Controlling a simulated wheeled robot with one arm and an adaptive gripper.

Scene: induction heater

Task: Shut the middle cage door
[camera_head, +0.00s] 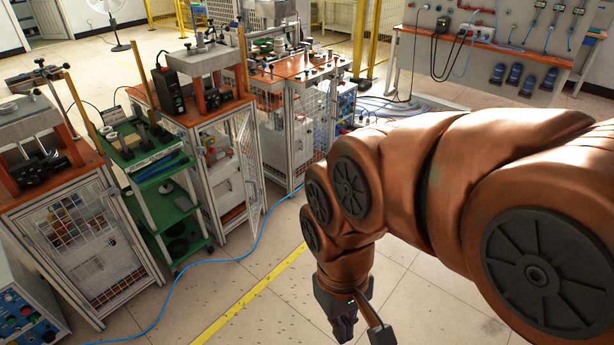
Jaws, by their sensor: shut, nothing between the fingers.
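The middle cage door (248,166) is a light-framed wire mesh door on the middle cabinet (190,125). It stands open, swung out toward the front, on the right side of the opening. Inside the cabinet, shelves with orange and grey parts show. My gripper (350,320) hangs low at the bottom centre, above the tiled floor, to the right of the door and apart from it. It is shut and empty. Its fingertips are partly hard to make out at the dark lower end of my arm.
A green trolley (160,190) stands left of the middle cabinet. The left cabinet's mesh door (88,245) looks shut. Another cage cabinet (303,130) stands to the right. A blue cable (262,238) crosses the floor. Open tiled floor lies in front.

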